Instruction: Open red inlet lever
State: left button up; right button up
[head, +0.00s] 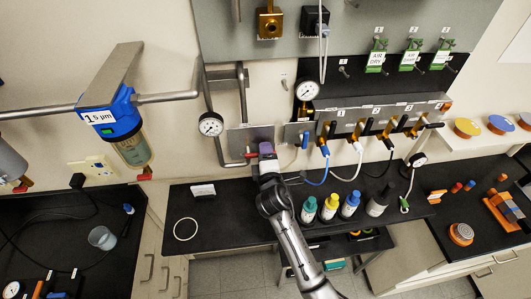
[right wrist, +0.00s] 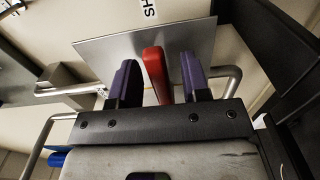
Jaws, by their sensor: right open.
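The red inlet lever (right wrist: 157,75) stands out from a grey metal plate (right wrist: 205,42) in the right wrist view. My right gripper (right wrist: 159,80) is open, with one purple finger on each side of the lever. A gap shows between the lever and each finger. In the head view my right gripper (head: 266,150) is at the wall plate (head: 243,136), and a bit of the red lever (head: 250,156) shows at its left. The rest of the lever is hidden behind the gripper there. My left gripper is not in view.
A pipe (head: 218,148) with a gauge (head: 211,124) runs left of the plate. Several bottles (head: 330,207) stand on the black bench below, right of my arm.

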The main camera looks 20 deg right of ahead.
dwell(0.3)
grip_shut()
dwell(0.4)
